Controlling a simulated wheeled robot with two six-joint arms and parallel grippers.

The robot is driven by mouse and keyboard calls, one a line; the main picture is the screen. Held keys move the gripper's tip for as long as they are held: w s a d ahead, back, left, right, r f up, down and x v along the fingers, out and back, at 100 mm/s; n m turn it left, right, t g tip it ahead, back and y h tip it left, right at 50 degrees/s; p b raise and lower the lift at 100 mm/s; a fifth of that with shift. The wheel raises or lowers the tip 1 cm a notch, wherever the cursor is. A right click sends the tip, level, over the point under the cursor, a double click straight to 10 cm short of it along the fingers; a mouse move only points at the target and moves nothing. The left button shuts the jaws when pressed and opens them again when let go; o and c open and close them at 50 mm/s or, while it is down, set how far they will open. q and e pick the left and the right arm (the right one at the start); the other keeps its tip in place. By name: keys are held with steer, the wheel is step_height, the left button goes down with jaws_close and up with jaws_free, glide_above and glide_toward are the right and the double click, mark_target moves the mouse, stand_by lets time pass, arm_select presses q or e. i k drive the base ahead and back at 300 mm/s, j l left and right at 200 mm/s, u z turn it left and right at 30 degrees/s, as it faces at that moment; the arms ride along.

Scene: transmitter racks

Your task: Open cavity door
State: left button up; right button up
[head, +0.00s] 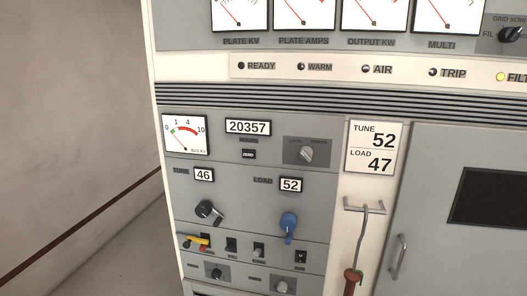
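A grey door (428,210) fills the lower right of the head view and looks closed; it is likely the cavity door. It has a dark rectangular window (490,197) and a metal pull handle (398,258) near its left edge. The door's right and lower parts are cut off by the picture edge. Neither of my grippers shows in this view.
Left of the door, a hooked rod (364,240) with a brown grip (352,280) hangs from a metal bar (364,207). The control panel (240,215) has a blue knob (288,224), a black knob and several switches. A bare wall (70,110) stands left.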

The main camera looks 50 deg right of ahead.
mark_target(458, 227)
steer(key=z, duration=2.6)
